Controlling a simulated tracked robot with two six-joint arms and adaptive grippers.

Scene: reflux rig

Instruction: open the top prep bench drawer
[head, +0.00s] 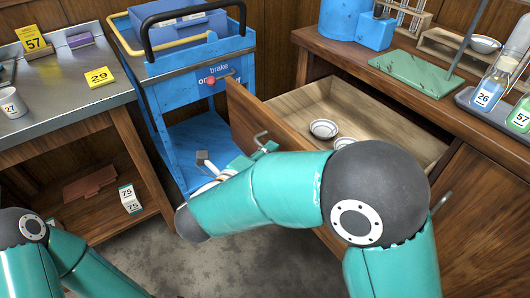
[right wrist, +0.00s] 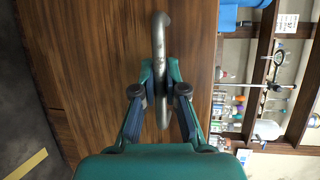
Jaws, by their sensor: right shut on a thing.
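The top prep bench drawer (head: 390,125) stands pulled far out from under the wooden bench top in the head view. Two small metal dishes, one of them (head: 324,129), sit inside it. Its front panel (head: 250,118) faces left, towards the blue cart. My right gripper (right wrist: 160,72) is shut on the curved metal drawer handle (right wrist: 162,38) in the right wrist view. In the head view my right arm hides part of the drawer front and most of the grip. Only my left arm's links show at lower left; its gripper is out of view.
A blue cart (head: 190,70) with a red brake knob (head: 211,81) stands close beyond the drawer front. A steel-topped bench (head: 55,85) is at left. Glassware racks, a green mat (head: 415,72) and a tray (head: 480,112) crowd the bench top (head: 350,55).

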